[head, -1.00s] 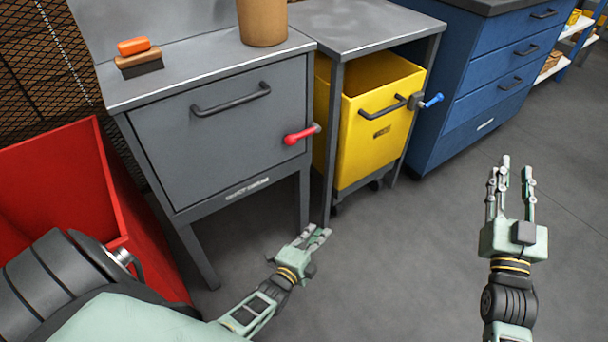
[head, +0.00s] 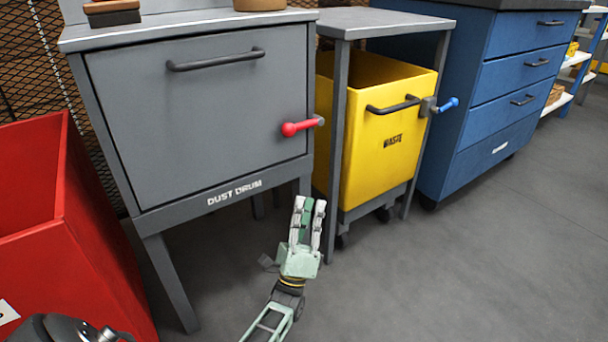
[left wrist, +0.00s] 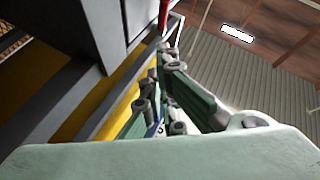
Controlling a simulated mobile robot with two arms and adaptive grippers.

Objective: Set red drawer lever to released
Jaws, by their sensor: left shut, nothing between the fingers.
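The red drawer lever (head: 298,127) sits at the right edge of the grey cabinet's front, below and to the right of the drawer handle. Its red grip points left, roughly level, from a grey pivot. In the left wrist view a piece of the red lever (left wrist: 163,16) shows at the top, beyond the fingers. The grey drawer front (head: 200,120), labelled DUST DRUM, looks closed. My left gripper (head: 309,203) is shut and empty, below the lever and apart from it, its fingers pointing up. It also shows in the left wrist view (left wrist: 165,65). My right gripper is out of view.
A yellow waste bin (head: 385,150) with a blue lever (head: 447,105) stands under a grey table (head: 385,22) at the right. A blue drawer cabinet (head: 490,90) is beyond it. A red bin (head: 60,220) stands at the left. The floor (head: 480,260) at the front right is clear.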

